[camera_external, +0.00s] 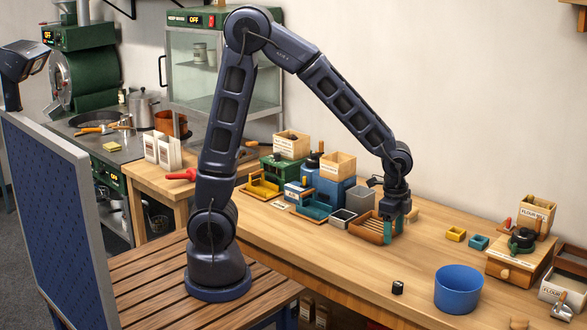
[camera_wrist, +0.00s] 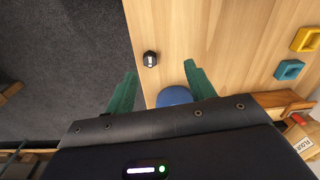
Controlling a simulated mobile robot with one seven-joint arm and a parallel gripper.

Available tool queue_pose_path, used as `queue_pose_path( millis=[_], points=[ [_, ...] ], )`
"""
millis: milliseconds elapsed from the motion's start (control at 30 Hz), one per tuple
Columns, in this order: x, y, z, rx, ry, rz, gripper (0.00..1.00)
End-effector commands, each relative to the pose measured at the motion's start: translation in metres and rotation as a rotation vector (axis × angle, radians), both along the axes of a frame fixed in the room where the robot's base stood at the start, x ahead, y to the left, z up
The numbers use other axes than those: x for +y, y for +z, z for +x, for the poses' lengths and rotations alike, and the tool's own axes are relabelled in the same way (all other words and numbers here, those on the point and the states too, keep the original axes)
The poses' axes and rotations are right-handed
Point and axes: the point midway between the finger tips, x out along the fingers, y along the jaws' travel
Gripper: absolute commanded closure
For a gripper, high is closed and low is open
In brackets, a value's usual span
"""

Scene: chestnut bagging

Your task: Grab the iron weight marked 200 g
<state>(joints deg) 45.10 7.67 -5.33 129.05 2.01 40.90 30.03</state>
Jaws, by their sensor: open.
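A small black weight (camera_external: 398,288) with a pale mark on it stands on the bench near its front edge, left of the blue tub (camera_external: 459,290). The weight also shows in the wrist view (camera_wrist: 150,58), beyond my fingers; its mark is too small to read. Whether the fingertips touch the tray is not clear.
The bench top (camera_external: 330,262) around the weight is clear, apart from the blue tub beside it. Yellow (camera_external: 456,234) and teal (camera_external: 478,243) blocks lie farther right.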

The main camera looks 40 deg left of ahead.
Motion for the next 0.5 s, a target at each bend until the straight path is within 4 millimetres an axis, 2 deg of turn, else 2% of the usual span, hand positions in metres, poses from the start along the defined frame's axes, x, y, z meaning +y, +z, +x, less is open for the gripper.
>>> queue_pose_path(
  millis=[33,100,200,367,500],
  points=[
    [-0.013,-0.012,-0.008,0.011,-0.044,0.01,0.45],
    [-0.028,-0.023,-0.016,0.02,-0.092,0.018,0.45],
    [-0.042,-0.035,-0.024,0.029,-0.142,0.026,0.45],
    [-0.05,-0.046,-0.03,0.034,-0.173,0.03,0.45],
    [-0.05,-0.063,-0.03,0.036,-0.174,0.032,0.45]
  ],
)
